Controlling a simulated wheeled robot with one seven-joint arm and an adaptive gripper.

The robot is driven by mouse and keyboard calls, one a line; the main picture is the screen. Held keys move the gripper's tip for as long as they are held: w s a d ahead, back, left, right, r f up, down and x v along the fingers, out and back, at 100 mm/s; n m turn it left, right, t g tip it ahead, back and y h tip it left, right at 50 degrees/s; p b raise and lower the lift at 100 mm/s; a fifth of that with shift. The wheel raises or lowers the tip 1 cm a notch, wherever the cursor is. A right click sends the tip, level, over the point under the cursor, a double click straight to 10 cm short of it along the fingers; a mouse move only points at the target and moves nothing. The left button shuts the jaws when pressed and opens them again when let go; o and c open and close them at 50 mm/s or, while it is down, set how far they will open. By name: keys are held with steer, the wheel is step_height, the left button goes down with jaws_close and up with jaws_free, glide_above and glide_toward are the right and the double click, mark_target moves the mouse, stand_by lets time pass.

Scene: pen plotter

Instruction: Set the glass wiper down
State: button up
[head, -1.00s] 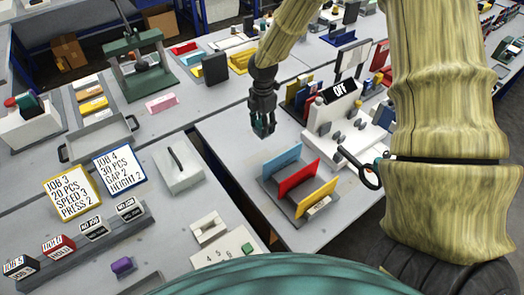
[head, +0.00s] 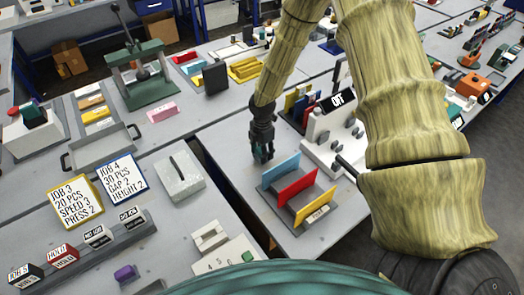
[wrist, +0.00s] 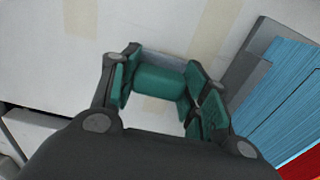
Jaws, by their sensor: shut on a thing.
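My gripper (head: 262,155) points down over the grey bench, just left of and behind a rack with blue, red and yellow plates. In the wrist view, its fingers are closed around a teal-green rounded piece with a grey strip along its far side, which I take for the glass wiper (wrist: 160,82). The finger pads are a similar green. The wiper is low, close to the bench top; I cannot tell whether it touches. In the head view the fingers mostly hide it.
The plate rack (head: 290,208) stands close to the right of my gripper. A white machine with an "OFF" sign (head: 338,99) is farther right. A gap between benches (head: 215,170) runs at the left. Bare bench top (head: 228,138) lies left of the gripper.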

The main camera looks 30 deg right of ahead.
steer(key=shift+f, duration=0.3)
steer(key=shift+f, duration=0.15)
steer(key=o, duration=1)
steer(key=shift+r, duration=0.2)
steer(key=shift+r+b, duration=1.75)
steer(key=shift+r, duration=4.2)
